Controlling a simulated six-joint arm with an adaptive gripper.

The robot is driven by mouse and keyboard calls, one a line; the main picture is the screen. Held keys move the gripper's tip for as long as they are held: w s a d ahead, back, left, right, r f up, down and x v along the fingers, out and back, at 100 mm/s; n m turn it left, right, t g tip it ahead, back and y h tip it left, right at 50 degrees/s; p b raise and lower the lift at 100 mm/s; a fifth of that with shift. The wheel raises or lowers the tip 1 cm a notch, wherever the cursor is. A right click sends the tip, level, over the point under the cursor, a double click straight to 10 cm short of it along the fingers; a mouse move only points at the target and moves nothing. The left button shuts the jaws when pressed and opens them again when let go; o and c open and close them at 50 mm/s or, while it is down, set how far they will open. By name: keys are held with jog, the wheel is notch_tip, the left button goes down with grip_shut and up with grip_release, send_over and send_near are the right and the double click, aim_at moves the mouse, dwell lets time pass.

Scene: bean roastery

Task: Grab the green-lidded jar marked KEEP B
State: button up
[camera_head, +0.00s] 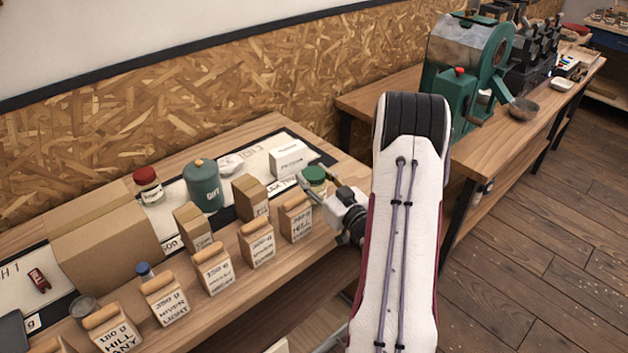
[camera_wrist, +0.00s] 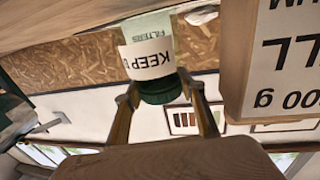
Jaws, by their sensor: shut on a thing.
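The green-lidded jar (camera_head: 315,177) stands at the right end of the near bench, behind the row of paper bags. In the wrist view, which looks upside down, its dark green lid (camera_wrist: 162,90) sits below a white label reading KEEP (camera_wrist: 148,60). The character after KEEP is cut off at the curve of the jar. My gripper (camera_wrist: 160,92) has a finger on each side of the jar at the lid and is shut on it. In the head view my gripper (camera_head: 325,193) reaches the jar from the right, partly hiding it.
A large labelled bag (camera_wrist: 280,60) is close beside the jar in the wrist view. Several bags (camera_head: 257,243) line the bench front. A green canister (camera_head: 203,187), a red-lidded jar (camera_head: 148,186) and a white box (camera_head: 290,158) stand behind. A green machine (camera_head: 462,60) is on the far bench.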

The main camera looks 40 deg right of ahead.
jog(key=shift+r, duration=4.55)
